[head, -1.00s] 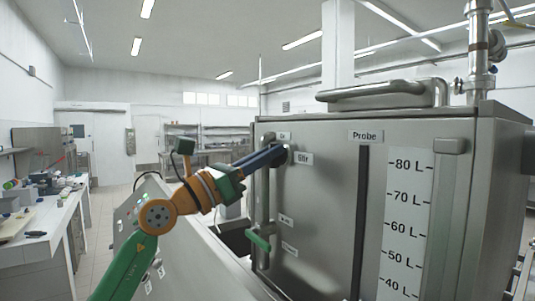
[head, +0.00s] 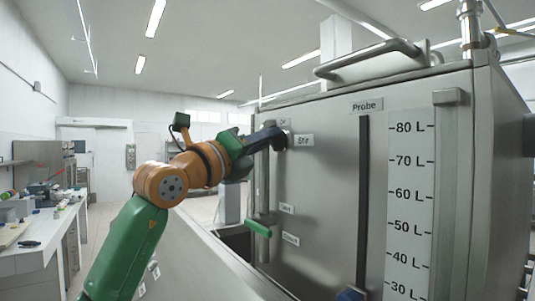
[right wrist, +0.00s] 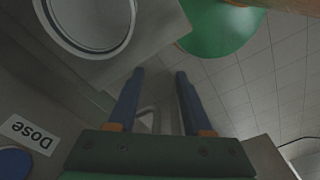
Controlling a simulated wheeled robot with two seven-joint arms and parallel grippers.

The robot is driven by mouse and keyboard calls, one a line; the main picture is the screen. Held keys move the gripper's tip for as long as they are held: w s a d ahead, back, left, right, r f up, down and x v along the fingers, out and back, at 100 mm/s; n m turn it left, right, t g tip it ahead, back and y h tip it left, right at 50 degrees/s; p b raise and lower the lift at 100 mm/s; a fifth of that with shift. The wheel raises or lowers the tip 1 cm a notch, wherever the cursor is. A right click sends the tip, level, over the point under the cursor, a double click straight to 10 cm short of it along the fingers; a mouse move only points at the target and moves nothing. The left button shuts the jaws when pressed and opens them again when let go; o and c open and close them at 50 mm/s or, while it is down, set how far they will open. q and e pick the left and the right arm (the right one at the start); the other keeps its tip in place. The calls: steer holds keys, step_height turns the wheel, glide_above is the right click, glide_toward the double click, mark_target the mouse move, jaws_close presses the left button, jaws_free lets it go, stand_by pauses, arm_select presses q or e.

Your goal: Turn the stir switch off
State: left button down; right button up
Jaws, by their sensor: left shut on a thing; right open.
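The Stir label (head: 304,140) is on the upper left of the steel tank front in the head view. My left gripper (head: 272,138) is at the dark stir switch just left of that label. Its dark blue fingers are shut on the switch and hide most of it, so the switch's position cannot be read. My right gripper (right wrist: 157,80) shows in the right wrist view, open, with nothing between its blue fingers.
The steel tank (head: 320,200) carries a Probe label (head: 367,105) and a litre scale (head: 410,200). A green-handled valve (head: 258,228) is below my left gripper. The right wrist view shows an upside-down Dose label (right wrist: 28,134) and a round rim (right wrist: 90,25).

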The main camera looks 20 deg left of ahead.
steer(key=shift+f+b, duration=0.3)
steer(key=shift+f, duration=0.3)
arm_select(q)
steer(key=shift+a+f+n+g+y+p, duration=0.2)
steer(key=shift+n+g+y, duration=0.55)
steer(key=shift+n, duration=1.9)
steer(key=shift+d+r+n+g+y+p, duration=0.1)
steer(key=shift+n+g+y+p, duration=0.25)
steer(key=shift+n+y, duration=1.55)
arm_select(e)
steer(key=shift+r, duration=0.55)
arm_select(q)
steer(key=shift+w+f+n+h, duration=0.1)
steer(key=shift+n+h, duration=0.65)
steer(key=shift+n, duration=0.1)
steer(key=c, duration=0.9)
jaws_free()
